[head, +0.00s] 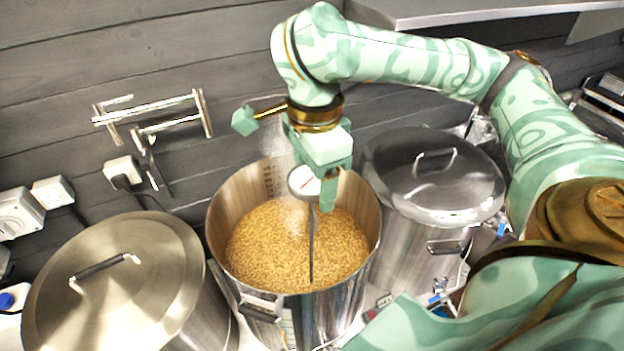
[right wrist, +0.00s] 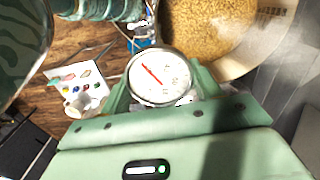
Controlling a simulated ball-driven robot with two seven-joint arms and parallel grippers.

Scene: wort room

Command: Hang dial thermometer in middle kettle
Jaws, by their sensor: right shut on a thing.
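The dial thermometer (head: 304,182) has a round white face with a red needle and a long thin stem pointing down. My right gripper (head: 322,192) is shut on it near the dial and holds it over the open middle kettle (head: 346,297). The stem's lower end shows against the pale grain (head: 270,245) inside; I cannot tell whether it touches the grain. In the right wrist view the dial (right wrist: 160,77) sits between the fingers, facing the camera, with the kettle at the upper right. My left gripper is not in view.
A lidded kettle (head: 115,285) stands at the left and another lidded kettle (head: 432,180) at the right, both close to the middle one. A metal rack (head: 150,115) and sockets (head: 122,170) are on the dark plank wall. A shelf (head: 440,12) is above.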

